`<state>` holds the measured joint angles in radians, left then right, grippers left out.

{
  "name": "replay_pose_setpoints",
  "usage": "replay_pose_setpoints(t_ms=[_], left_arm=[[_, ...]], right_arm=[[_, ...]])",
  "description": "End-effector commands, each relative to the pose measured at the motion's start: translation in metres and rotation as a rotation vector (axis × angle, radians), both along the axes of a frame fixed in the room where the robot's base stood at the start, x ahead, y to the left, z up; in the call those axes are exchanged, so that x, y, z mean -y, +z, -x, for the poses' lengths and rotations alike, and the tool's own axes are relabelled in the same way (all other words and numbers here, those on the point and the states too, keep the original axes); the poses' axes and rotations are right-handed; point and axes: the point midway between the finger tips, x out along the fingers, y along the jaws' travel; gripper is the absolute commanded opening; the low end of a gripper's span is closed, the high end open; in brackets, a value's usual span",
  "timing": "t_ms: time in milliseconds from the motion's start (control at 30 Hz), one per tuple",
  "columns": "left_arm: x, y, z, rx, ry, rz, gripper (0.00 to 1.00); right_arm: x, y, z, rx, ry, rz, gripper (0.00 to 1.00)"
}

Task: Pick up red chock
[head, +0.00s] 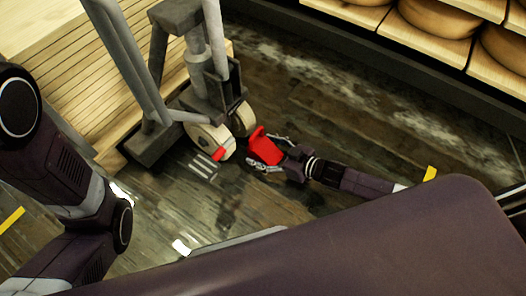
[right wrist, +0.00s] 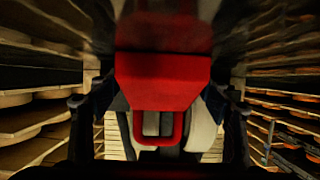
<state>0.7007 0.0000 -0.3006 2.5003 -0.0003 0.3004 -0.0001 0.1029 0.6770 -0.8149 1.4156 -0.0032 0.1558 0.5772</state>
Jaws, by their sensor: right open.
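The red chock (head: 266,149) lies on the dark floor beside the pale wheels of a grey metal cart. My right gripper (head: 264,152) is low at the floor, its two fingers open on either side of the chock. In the right wrist view the chock (right wrist: 160,82) fills the middle, with a red loop (right wrist: 160,130) below it in the picture. The fingers of my right gripper (right wrist: 160,115) stand left and right of it, with dark gaps between. Whether they touch it is unclear. My left gripper is outside the head view; only its arm shows.
The grey cart (head: 212,60) stands just left of the chock, one wheel (head: 209,139) close to it. A small red piece (head: 218,155) shows at that wheel. A slatted wooden stack (head: 90,70) is at upper left. Shelves with cheese wheels (head: 435,18) line the upper right.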

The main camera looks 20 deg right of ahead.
Motion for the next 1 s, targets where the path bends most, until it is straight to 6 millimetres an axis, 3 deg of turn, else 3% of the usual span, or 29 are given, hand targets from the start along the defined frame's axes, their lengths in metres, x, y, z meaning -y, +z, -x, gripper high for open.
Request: replay_pose_setpoints(t_ms=[167, 667, 1000], left_arm=[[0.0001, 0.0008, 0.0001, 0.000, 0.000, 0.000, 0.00], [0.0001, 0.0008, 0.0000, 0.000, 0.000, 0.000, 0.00], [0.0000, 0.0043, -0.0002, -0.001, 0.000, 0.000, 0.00]], right_arm=[[-0.0002, 0.0007, 0.0003, 0.000, 0.000, 0.000, 0.70], [0.0001, 0.0004, 0.0006, 0.000, 0.001, 0.000, 0.15], [-0.0002, 0.0058, -0.0001, 0.002, 0.001, -0.002, 0.15]])
